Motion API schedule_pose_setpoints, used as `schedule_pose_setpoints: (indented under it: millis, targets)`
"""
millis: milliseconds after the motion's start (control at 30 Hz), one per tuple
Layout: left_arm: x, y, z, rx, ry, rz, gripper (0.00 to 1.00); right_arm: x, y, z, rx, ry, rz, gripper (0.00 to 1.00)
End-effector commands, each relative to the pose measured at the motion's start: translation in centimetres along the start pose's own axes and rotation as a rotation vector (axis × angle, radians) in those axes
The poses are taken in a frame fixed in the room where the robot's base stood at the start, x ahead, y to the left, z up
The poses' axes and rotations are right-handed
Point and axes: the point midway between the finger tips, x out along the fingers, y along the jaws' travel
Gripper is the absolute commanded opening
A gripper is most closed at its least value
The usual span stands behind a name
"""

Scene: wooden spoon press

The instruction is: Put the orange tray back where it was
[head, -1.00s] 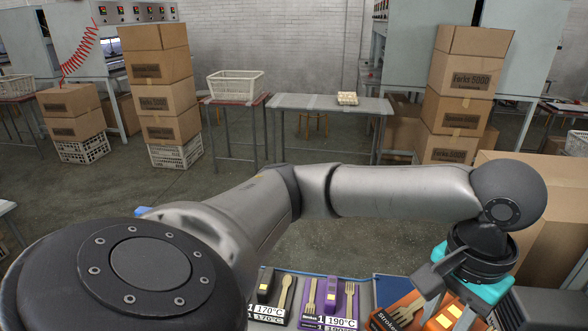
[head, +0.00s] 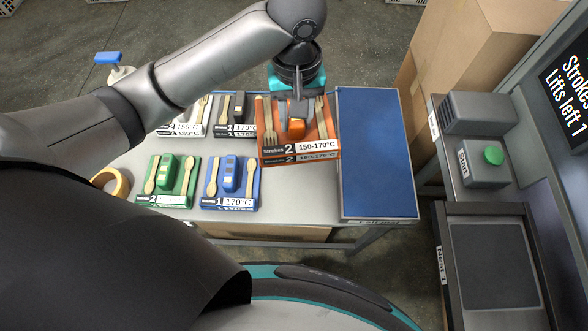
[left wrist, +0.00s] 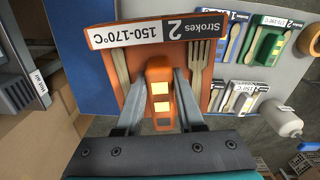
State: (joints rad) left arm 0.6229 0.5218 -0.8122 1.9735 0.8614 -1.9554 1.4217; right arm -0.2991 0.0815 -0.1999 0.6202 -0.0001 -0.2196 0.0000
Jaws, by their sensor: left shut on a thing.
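The orange tray (head: 325,143), labelled "Strokes 2, 150-170°C", carries a wooden fork, a second wooden utensil and an orange handle block (head: 296,130). My left gripper (head: 297,118) is shut on that block, which sits between its fingers in the left wrist view (left wrist: 160,95). The tray looks larger than its neighbours and appears raised above the table (head: 130,150). It is left of the blue panel (head: 375,150) and right of the black tray (head: 233,130). What lies beneath it is hidden. My right gripper is out of view.
A white tray (head: 185,129), a green tray (head: 170,200) and a blue tray (head: 230,205) sit left of the orange one. A tape roll (head: 122,184) is at the table's left. Table surface below the orange tray looks bare. A machine with a green button (head: 493,155) stands right.

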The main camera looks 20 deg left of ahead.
Motion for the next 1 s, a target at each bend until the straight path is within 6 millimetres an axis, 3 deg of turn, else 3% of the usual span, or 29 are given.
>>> schedule_pose_setpoints:
  millis: [33,133,433,800,1000]
  targets:
    - [-0.3,0.3,0.7,-0.051,-0.01,0.001,0.0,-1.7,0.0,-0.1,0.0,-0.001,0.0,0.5]
    - [0.5,0.5,1.4,-0.139,-0.006,0.001,0.0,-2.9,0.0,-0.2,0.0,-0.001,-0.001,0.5]
    - [2.8,0.4,2.2,-0.243,0.002,-0.001,0.0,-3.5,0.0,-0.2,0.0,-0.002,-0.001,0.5]
    - [12.5,0.3,2.2,-0.241,0.002,-0.004,0.0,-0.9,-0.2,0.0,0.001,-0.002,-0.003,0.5]
    - [16.5,0.4,2.1,-0.241,0.005,0.0,0.0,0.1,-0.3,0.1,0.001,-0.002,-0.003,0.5]
